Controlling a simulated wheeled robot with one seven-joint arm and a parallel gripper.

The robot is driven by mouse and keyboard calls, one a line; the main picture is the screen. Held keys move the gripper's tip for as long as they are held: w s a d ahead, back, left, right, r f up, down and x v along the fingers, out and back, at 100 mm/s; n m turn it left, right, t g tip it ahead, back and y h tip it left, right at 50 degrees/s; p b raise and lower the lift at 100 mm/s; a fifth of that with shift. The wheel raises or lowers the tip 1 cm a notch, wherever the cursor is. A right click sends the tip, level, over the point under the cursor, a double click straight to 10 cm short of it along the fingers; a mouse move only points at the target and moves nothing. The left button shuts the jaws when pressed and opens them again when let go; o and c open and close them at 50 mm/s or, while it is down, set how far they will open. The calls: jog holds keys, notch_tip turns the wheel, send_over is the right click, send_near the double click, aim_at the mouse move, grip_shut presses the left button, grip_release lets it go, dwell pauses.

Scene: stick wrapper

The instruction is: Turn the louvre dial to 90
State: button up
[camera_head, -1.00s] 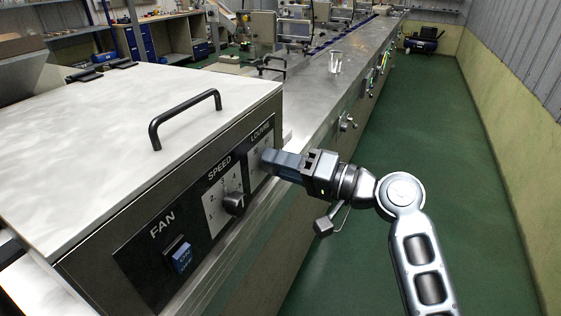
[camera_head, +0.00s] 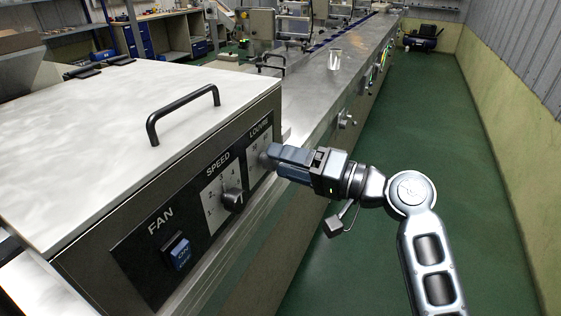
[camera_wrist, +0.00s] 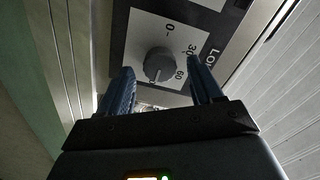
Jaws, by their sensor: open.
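The louvre dial (camera_wrist: 158,65) is a round dark grey knob on a white plate, seen in the wrist view. The marks 0, 30 and 60 show on the plate around it; a 90 mark cannot be seen clearly. I cannot tell for sure where its pointer aims. My gripper (camera_wrist: 161,82) is open, with one blue-grey finger to each side of the dial, and no grip on it shows. In the head view my gripper (camera_head: 270,160) reaches the LOUVRE part of the panel, and its fingers hide most of the dial there.
The speed dial (camera_head: 233,200) and the blue fan switch (camera_head: 178,252) sit to the left on the same panel. A black handle (camera_head: 184,114) stands on the lid above. A small valve knob (camera_head: 346,120) sticks out farther along the machine. The green floor (camera_head: 440,170) at right is clear.

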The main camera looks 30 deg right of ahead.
jog(key=b+v, duration=0.1)
jog(key=v, duration=0.5)
jog(key=shift+s+d, duration=0.1)
jog(key=shift+s, duration=0.05)
jog(key=s+f+m+h, duration=0.1)
jog(key=s+f+h, duration=0.8)
jog(key=s+f, duration=0.65)
jog(key=s+a+r+n, duration=0.2)
jog(key=s+r+n, duration=0.1)
jog(key=s, duration=0.6)
jog(key=s+a+r+n+h, duration=0.1)
jog(key=s+a+r+n, duration=0.1)
jog(key=s, duration=0.8)
jog(key=shift+a+r+n, duration=0.3)
jog(key=shift+r+n, duration=0.2)
jog(key=shift+n, duration=0.3)
